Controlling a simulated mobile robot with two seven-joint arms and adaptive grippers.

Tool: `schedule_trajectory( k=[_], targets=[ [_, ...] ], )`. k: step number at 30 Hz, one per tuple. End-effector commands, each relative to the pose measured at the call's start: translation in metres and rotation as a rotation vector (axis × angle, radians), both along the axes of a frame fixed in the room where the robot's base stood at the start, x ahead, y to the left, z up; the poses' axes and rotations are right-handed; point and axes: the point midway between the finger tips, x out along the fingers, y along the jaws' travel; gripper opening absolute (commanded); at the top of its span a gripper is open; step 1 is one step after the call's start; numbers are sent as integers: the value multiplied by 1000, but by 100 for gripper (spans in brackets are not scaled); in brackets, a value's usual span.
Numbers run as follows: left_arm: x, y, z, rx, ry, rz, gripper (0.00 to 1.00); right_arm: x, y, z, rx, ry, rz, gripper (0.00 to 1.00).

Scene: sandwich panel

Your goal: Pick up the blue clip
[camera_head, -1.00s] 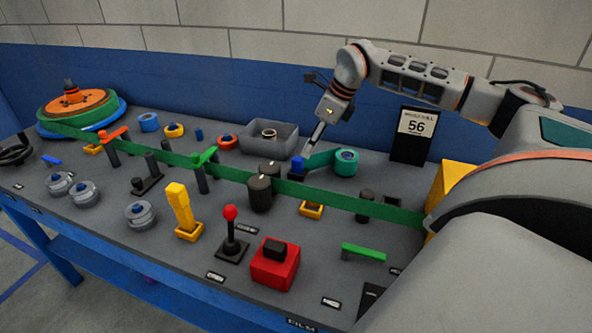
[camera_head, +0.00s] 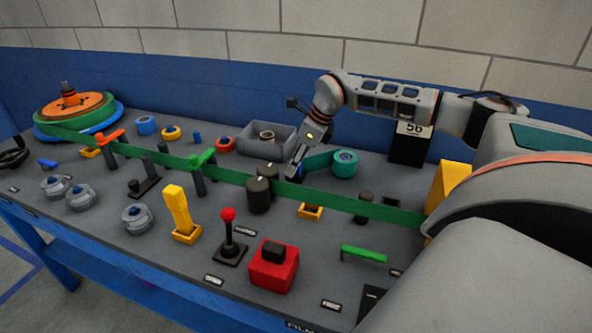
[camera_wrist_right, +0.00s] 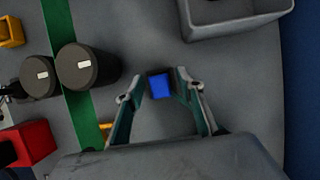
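The blue clip (camera_wrist_right: 160,86), a small blue block with a dark edge, shows in the right wrist view between the tips of my right gripper (camera_wrist_right: 161,80). The two fingers are apart, one on each side of it; I cannot tell whether either touches it. In the head view my right gripper (camera_head: 291,174) points down at the bench behind the dark cylinders, and it hides most or all of the blue clip there. My left gripper is not in view.
A green band (camera_head: 330,199) runs across the bench past two dark cylinders (camera_head: 259,194). A grey bin (camera_head: 262,141) stands behind, and a teal roll (camera_head: 344,163) sits right of the gripper. A red box (camera_head: 273,266) and yellow lever (camera_head: 179,211) stand in front.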

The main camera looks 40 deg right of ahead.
Motion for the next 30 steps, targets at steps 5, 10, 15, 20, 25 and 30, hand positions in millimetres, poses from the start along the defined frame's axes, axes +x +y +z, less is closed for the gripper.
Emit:
schedule_trajectory(
  k=[5, 10, 15, 20, 25, 30],
  targets=[
    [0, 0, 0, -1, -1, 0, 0, 0, 0, 0, 0, 0, 0, 0],
    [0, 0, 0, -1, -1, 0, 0, 0, 0, 1, 0, -1, 0, 0],
    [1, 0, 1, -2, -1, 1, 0, 0, 0, 2, 0, -1, 1, 0],
    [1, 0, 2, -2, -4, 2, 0, 1, 0, 11, 0, -3, 1, 0],
    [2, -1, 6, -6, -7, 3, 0, 1, 0, 35, 1, -5, 0, 0],
    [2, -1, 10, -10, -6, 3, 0, 2, 0, 79, 1, -9, 0, 0]
  ],
)
